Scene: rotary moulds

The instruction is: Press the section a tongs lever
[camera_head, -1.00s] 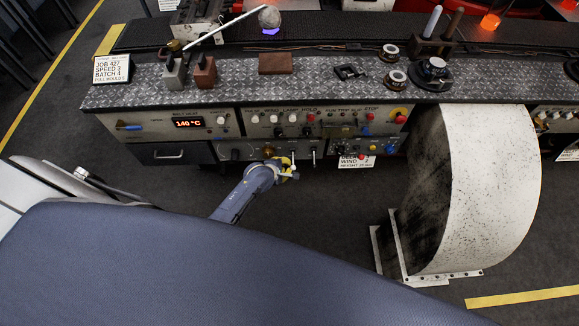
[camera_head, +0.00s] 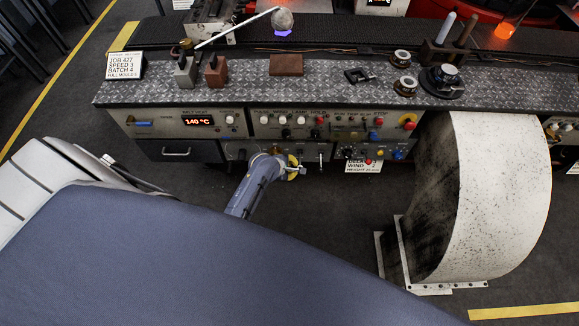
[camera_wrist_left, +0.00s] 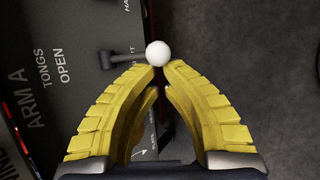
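The control panel (camera_head: 342,150) runs along the front of the bench. In the left wrist view its face (camera_wrist_left: 62,70) carries the words ARM A TONGS OPEN. A lever with a white ball knob (camera_wrist_left: 158,54) and a grey stem (camera_wrist_left: 125,62) stands out from this panel. My left gripper (camera_head: 297,170) is close to the lower panel row. In the left wrist view its yellow fingertips (camera_wrist_left: 160,68) are nearly together, right at the white knob. The knob shows at the tips; contact is unclear. Another lever (camera_head: 320,160) stands just right of the gripper. My right gripper is out of view.
Buttons and knobs, including a red one (camera_head: 408,125), crowd the panel above and to the right. A large white curved guard (camera_head: 497,195) stands on the right. A drawer (camera_head: 178,152) is at the left. Dark floor (camera_head: 325,215) lies open in front.

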